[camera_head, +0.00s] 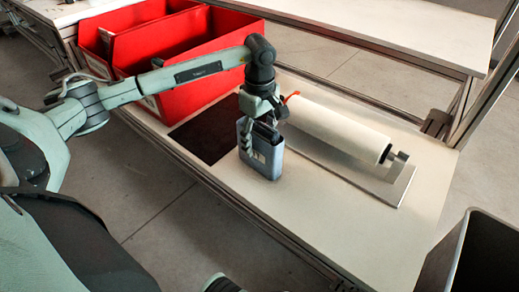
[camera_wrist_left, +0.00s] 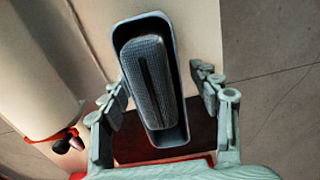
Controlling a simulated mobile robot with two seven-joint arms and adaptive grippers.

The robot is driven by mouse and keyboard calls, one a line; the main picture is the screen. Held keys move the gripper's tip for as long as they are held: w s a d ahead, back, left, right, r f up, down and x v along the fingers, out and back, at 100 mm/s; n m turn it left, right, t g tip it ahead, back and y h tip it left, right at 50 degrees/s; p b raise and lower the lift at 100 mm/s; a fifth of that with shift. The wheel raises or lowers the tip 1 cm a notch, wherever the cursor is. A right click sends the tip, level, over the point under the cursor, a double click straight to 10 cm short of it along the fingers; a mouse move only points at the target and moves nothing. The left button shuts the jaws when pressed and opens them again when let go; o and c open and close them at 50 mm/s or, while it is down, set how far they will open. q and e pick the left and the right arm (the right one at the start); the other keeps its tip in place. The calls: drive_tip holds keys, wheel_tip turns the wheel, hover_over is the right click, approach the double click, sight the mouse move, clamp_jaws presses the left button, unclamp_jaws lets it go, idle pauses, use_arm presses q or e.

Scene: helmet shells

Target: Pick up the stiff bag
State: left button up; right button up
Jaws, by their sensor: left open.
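A grey-blue open-topped upright holder (camera_head: 270,165) stands on the white bench, and its rim shows in the left wrist view (camera_wrist_left: 178,115). Inside it is a dark grey, textured, rounded block with a dark line down its top (camera_wrist_left: 150,75); this looks like the stiff bag. In the head view my left gripper (camera_head: 264,128) hides much of it. My left gripper (camera_wrist_left: 160,88) is open, with its fingers on either side of the holder and the bag. I cannot tell whether the fingers touch anything.
Red bins (camera_head: 180,45) stand at the back left, beside a dark mat (camera_head: 205,138). A white roll (camera_head: 335,127) on a metal plate lies to the right. A dark open bin (camera_head: 490,260) is at lower right. The front right of the bench is clear.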

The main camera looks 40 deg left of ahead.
use_arm(q)
drive_tip(key=shift+f, duration=0.9)
drive_tip(key=c, duration=1.2)
drive_tip(key=shift+r, duration=0.1)
drive_tip(key=shift+c, duration=0.2)
